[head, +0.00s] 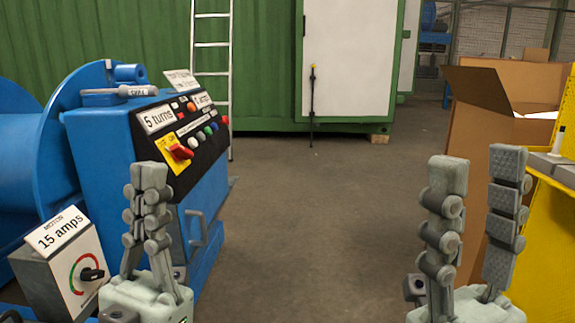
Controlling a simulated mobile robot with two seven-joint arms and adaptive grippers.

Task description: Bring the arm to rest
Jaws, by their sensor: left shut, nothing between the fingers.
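My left gripper (150,178) stands upright at the lower left, its two fingers together at the tips and nothing between them. It is in front of the blue machine (203,205) and hides part of its side. My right gripper (478,170) stands upright at the lower right, its fingers spread wide apart with nothing between them. A cardboard box and the floor show behind it. Most of both arms is out of view.
The machine's sloped panel has a red switch (180,152) and a "5 turns" label (158,119). A "15 amps" motor box (62,262) stands at left. An open cardboard box (475,130) and a yellow structure (550,235) are at right. The middle floor (310,220) is clear.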

